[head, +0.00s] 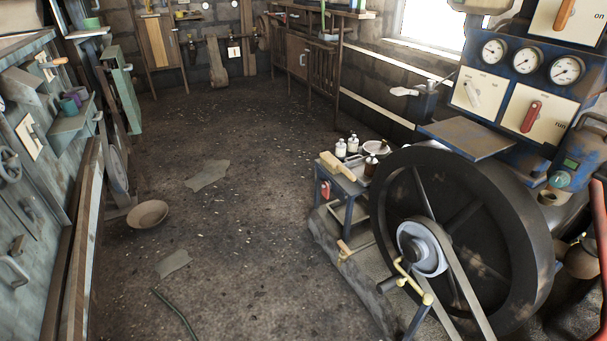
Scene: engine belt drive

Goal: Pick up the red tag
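A small red piece (325,190) that looks like the red tag hangs at the left end of the small workbench (352,190), just below its top. It is small in the picture, and I cannot make out what holds it there. My gripper is not in view.
A large black flywheel (505,190) with a belt (461,285) stands right of the bench. Bottles (341,148) and a brush (343,165) stand on the bench. A bowl (147,214) lies on the floor. The middle floor (250,180) is mostly clear. Panels (30,200) line the left.

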